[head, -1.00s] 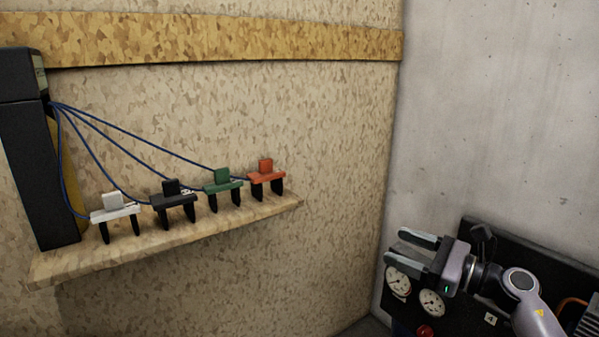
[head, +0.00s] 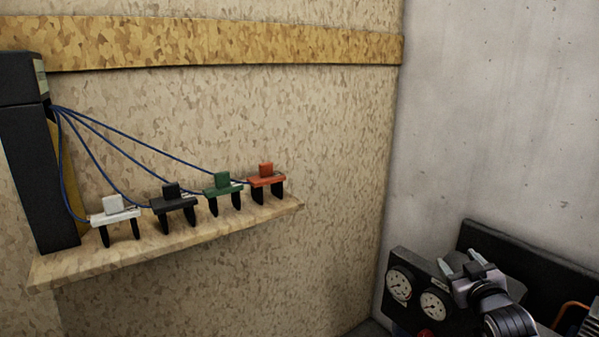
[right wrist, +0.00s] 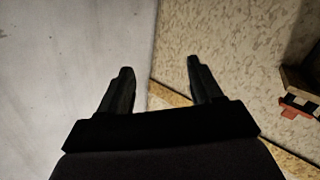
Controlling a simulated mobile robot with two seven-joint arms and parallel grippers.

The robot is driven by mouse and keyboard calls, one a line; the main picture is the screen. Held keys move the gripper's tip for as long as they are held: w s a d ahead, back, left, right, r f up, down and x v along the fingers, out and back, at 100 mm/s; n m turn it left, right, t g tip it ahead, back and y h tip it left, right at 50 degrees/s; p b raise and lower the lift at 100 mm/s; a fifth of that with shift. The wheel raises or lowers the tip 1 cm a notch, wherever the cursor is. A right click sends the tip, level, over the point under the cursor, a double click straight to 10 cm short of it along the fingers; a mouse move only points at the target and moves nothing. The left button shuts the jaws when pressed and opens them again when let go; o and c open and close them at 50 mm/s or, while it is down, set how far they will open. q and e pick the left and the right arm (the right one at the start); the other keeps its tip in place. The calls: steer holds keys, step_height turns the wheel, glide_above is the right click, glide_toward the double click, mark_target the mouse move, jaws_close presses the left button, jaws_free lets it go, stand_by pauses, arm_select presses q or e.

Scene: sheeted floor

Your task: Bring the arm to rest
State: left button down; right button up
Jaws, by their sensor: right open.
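My right gripper (head: 462,262) is at the lower right of the head view, in front of a dark panel with gauges. Its two fingers stand apart with nothing between them. In the right wrist view my right gripper (right wrist: 158,75) also shows open and empty, its fingers pointing toward the corner where the grey wall meets the chipboard wall. My left gripper is not in view.
A chipboard shelf (head: 150,249) carries white (head: 115,217), black (head: 174,203), green (head: 223,188) and orange (head: 266,180) plug-like pieces. Blue cables run from a dark box (head: 38,150) towards them. Round gauges (head: 399,285) sit near my right gripper. The grey wall (head: 500,120) is bare.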

steer(key=s+a+f+g+y, duration=0.1)
steer(key=s+a+f, duration=0.2)
steer(key=s+f, duration=0.15)
steer(key=s+a+f+g, duration=0.1)
steer(key=s+a+f, duration=0.1)
steer(key=s+f, duration=0.3)
steer(key=s+a+f+g, duration=0.1)
steer(key=s+a+f, duration=0.2)
steer(key=s, duration=0.5)
steer(key=s+a+f+g+y, duration=0.1)
steer(key=s+a+f+g, duration=0.1)
steer(key=s+f, duration=0.4)
steer(key=s+a+f+g+y, duration=0.1)
steer(key=s+a+f, duration=0.3)
steer(key=s, duration=0.8)
steer(key=shift+a+f+m, duration=0.3)
steer(key=shift+a+f, duration=0.05)
steer(key=shift+f, duration=0.35)
steer(key=c, duration=0.4)
steer(key=shift+d, duration=0.1)
